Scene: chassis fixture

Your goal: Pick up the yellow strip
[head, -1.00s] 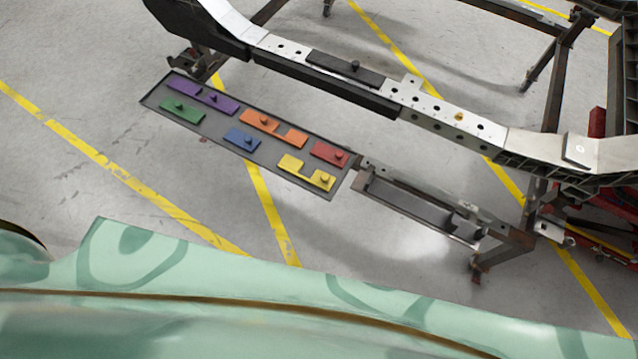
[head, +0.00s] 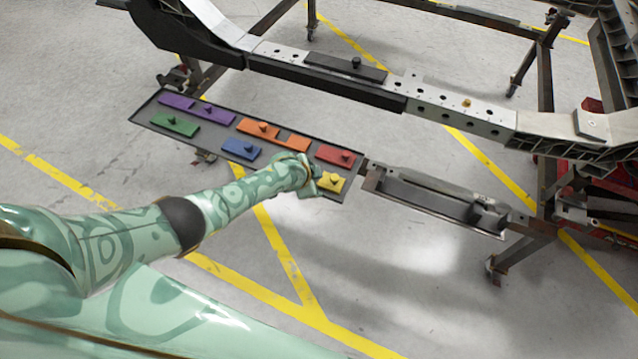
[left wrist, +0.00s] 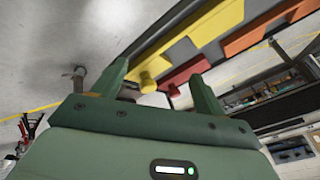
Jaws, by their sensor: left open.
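The yellow strip (head: 331,183) lies at the near right end of the dark tray (head: 150,112). My left arm reaches over the tray from the left, and my left gripper (head: 312,180) is at the strip, hiding its left part. My right gripper is not in view.
Red (head: 336,155), orange (head: 258,128), blue (head: 241,148), green (head: 175,124) and purple (head: 177,101) strips lie on the same tray. A metal chassis rail (head: 440,108) runs behind it. The floor in front is clear.

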